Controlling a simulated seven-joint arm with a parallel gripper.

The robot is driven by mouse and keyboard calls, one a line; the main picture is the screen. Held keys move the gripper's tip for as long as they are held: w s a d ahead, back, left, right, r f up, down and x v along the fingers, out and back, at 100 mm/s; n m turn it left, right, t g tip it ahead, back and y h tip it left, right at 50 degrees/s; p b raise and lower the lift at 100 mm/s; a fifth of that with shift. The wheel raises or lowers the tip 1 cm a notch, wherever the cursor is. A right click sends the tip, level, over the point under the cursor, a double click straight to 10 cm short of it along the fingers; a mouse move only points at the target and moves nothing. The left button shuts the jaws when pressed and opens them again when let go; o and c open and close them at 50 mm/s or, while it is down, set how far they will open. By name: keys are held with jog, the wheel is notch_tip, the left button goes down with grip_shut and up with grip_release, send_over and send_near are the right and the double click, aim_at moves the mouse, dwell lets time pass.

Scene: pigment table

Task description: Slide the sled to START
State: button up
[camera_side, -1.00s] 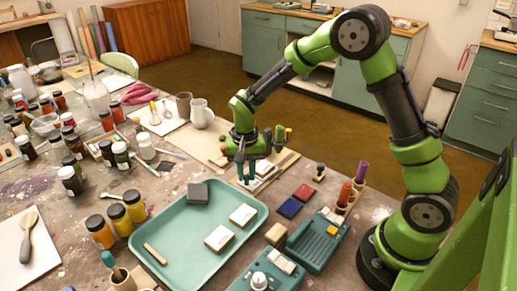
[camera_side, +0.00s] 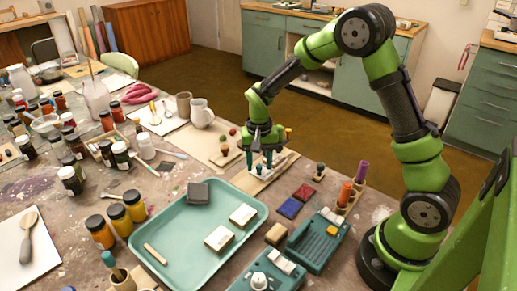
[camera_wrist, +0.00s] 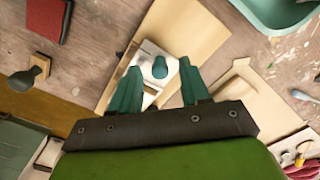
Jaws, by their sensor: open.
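The sled (camera_wrist: 150,48) is a pale block with a teal knob (camera_wrist: 160,67) standing up from it. It sits on a light wooden board (camera_wrist: 195,28), which also shows in the side view (camera_side: 240,182). My gripper (camera_wrist: 159,66) is open, with its two teal fingers on either side of the knob and gaps visible on both sides. In the side view my gripper (camera_side: 261,168) hangs over the board, and its fingers partly hide the sled. The START mark cannot be read in either view.
A teal tray (camera_side: 165,265) with blocks lies in front of the board. Red and blue pads (camera_side: 297,198) and a small dark-knobbed stamp (camera_side: 319,172) stand to the right. Small knobbed objects (camera_side: 224,147) stand left of my gripper.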

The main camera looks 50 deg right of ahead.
notch_tip(320, 180, up, 17)
dwell(0.5)
jog(key=s+a+r+n+t+y, duration=0.1)
jog(key=s+a+r+n+t, duration=0.1)
jog(key=s, duration=0.7)
jog(key=s+a+r+n+t+y, duration=0.1)
jog(key=s+a+r+n+t, duration=0.1)
jog(key=s+a+t, duration=0.3)
jog(key=s+n, duration=0.1)
jog(key=s, duration=0.3)
jog(key=shift+s, duration=0.2)
